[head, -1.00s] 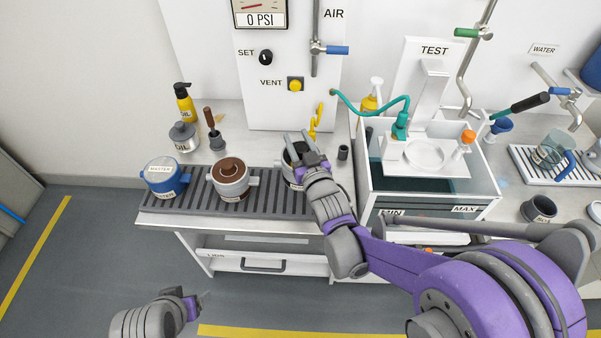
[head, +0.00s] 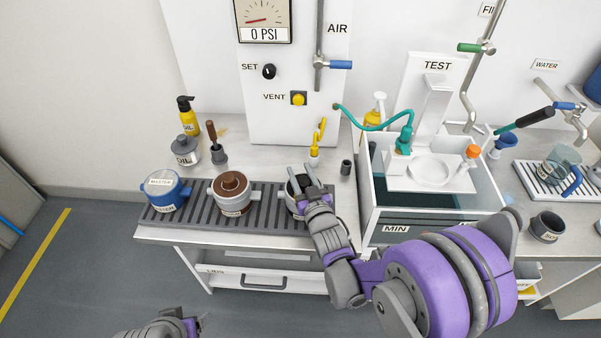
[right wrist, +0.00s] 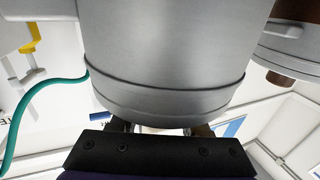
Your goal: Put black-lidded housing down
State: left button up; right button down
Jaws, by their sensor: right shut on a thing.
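The black-lidded housing (head: 291,188) is a grey pot with a dark top at the right end of the ribbed rack (head: 255,222). My right gripper (head: 300,170) reaches over it from the front and is shut on it, hiding part of its top and right side. I cannot tell whether its base touches the rack. In the right wrist view the housing's grey round wall (right wrist: 165,60) fills the middle, close to the gripper. My left gripper (head: 197,322) is low at the bottom edge, far from the housing, and mostly cut off.
A brown-topped housing (head: 231,196) and a blue pot (head: 163,195) stand left on the rack. The water tank (head: 400,222) stands close on the right.

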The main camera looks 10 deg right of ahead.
jog(key=shift+c, duration=1.9)
grip_release()
jog(key=shift+r, duration=0.1)
jog(key=shift+s+r, duration=0.1)
jog(key=shift+s, duration=0.15)
jog(key=s+d+g, duration=0.1)
jog(key=s, duration=0.3)
jog(key=s+d+f+g, duration=0.1)
jog(key=s, duration=0.3)
jog(key=s+d+f+g+h, duration=0.1)
jog(key=s, duration=0.3)
jog(key=shift+s+f+m+b, duration=0.2)
jog(key=shift+s+m+b, duration=0.15)
jog(key=shift+m+b, duration=0.05)
jog(key=s+d+f+g, duration=0.1)
jog(key=s+f+g, duration=0.1)
jog(key=s+g, duration=0.3)
jog(key=s+d+f+g, duration=0.1)
jog(key=s+g, duration=0.4)
jog(key=s, duration=0.7)
jog(key=shift+s+f+h, duration=0.2)
jog(key=shift+f+h, duration=0.2)
jog(key=shift+f, duration=0.05)
